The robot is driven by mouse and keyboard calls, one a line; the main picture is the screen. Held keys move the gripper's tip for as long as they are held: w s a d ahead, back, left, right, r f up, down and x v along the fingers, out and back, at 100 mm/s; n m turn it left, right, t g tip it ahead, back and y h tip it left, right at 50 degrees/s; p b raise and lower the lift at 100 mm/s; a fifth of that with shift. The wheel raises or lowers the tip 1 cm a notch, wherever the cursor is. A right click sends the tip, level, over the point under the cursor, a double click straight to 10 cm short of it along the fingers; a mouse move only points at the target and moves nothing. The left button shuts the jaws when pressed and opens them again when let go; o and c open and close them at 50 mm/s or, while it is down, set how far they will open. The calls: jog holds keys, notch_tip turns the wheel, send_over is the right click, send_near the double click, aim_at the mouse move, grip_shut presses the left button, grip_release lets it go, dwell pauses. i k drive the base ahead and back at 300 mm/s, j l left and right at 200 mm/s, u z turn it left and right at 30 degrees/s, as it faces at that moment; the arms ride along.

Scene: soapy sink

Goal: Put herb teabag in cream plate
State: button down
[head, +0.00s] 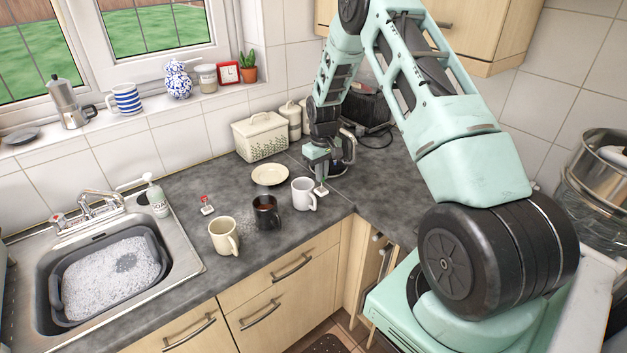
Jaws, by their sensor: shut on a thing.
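The cream plate (270,175) lies flat and empty on the dark worktop, in front of the bread bin. My gripper (321,179) is to the right of the plate and beyond the white mug, pointing down. It is shut on a teabag, whose small pale bag (321,191) shows just below the fingers. Whether the bag touches the worktop cannot be told. Its tag is hidden, so its kind cannot be read. Another teabag (207,210) with a red tag lies on the worktop left of the plate.
A white mug (303,194), a black mug (266,212) and a cream mug (224,236) stand in front of the plate. A bread bin (261,137) stands behind it. The sink (188,270) with a soapy basin is at left. Worktop between plate and gripper looks clear.

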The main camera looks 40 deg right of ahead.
aim_at(270, 176)
jog(key=i, duration=1)
